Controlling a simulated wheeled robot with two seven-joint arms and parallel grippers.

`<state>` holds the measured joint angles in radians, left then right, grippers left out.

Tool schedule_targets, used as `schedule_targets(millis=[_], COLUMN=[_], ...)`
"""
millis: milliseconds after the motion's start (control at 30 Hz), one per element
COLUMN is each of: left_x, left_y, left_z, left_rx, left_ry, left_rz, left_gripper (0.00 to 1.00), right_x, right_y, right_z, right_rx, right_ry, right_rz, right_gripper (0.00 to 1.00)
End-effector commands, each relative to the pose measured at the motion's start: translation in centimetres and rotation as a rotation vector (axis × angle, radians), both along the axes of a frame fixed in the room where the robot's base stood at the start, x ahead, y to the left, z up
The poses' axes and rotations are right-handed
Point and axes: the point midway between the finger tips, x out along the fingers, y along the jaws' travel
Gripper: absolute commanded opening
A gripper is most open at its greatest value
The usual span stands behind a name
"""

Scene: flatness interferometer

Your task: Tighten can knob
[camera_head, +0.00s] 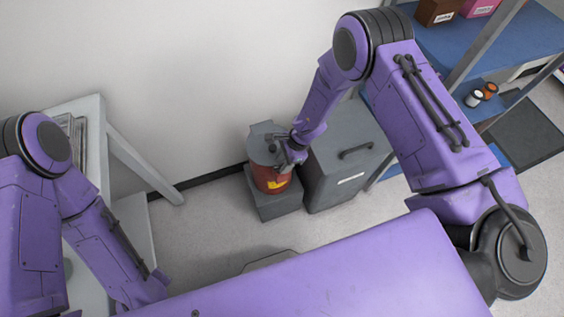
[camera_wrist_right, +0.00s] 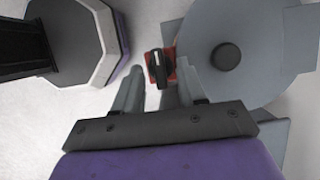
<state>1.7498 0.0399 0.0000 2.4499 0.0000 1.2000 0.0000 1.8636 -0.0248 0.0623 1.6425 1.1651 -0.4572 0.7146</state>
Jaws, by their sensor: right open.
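A red can (camera_head: 268,180) with a grey lid (camera_head: 263,146) and a yellow label stands on a grey block by the wall. In the right wrist view, the round grey lid (camera_wrist_right: 255,45) has a round black cap (camera_wrist_right: 226,56). A black knob (camera_wrist_right: 160,68) with a pale mark sits on a red mount at the lid's edge. My right gripper (camera_head: 289,152) is at the can's right side. Its two fingers (camera_wrist_right: 156,90) are open, with the knob between or just beyond their tips; contact cannot be told. My left gripper is out of sight; only its arm shows.
A grey bin (camera_head: 346,165) with a handle stands close to the right of the can. The grey block (camera_head: 275,206) carries the can. Blue shelves (camera_head: 450,55) are at the upper right. A white table (camera_head: 95,125) stands at left.

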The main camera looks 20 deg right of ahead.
Motion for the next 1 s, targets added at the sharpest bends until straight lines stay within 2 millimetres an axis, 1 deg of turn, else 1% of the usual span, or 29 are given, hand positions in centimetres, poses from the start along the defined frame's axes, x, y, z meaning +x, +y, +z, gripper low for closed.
schedule_targets(millis=[100, 333, 367, 400, 467, 500, 767, 1000], left_x=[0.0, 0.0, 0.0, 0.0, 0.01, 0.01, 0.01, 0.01], left_y=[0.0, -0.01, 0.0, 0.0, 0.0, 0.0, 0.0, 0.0], left_z=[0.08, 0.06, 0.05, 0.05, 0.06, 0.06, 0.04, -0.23], left_rx=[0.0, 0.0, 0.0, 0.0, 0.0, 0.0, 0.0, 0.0], left_ry=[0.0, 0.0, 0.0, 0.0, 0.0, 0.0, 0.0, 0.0], left_rz=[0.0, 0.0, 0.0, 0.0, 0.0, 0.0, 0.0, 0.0], left_gripper=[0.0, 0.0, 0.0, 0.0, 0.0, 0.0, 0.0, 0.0], right_x=[-0.04, -0.01, -0.02, -0.02, -0.02, -0.02, -0.04, -0.09], right_y=[0.34, 0.39, 0.39, 0.39, 0.38, 0.38, 0.35, 0.34], right_z=[-0.81, -0.94, -0.94, -0.93, -0.94, -0.94, -0.93, -0.97], right_rx=[0.0, 0.0, 0.0, 0.0, 0.0, 0.0, 0.0, 0.001], right_ry=[0.0, -0.001, 0.0, 0.0, 0.0, 0.0, 0.0, 0.0], right_rz=[-0.001, 0.0, 0.0, 0.0, 0.0, 0.0, -0.011, -0.1], right_gripper=[0.4, 0.4, 0.37, 0.24, 0.05, 0.0, 0.0, 0.0])
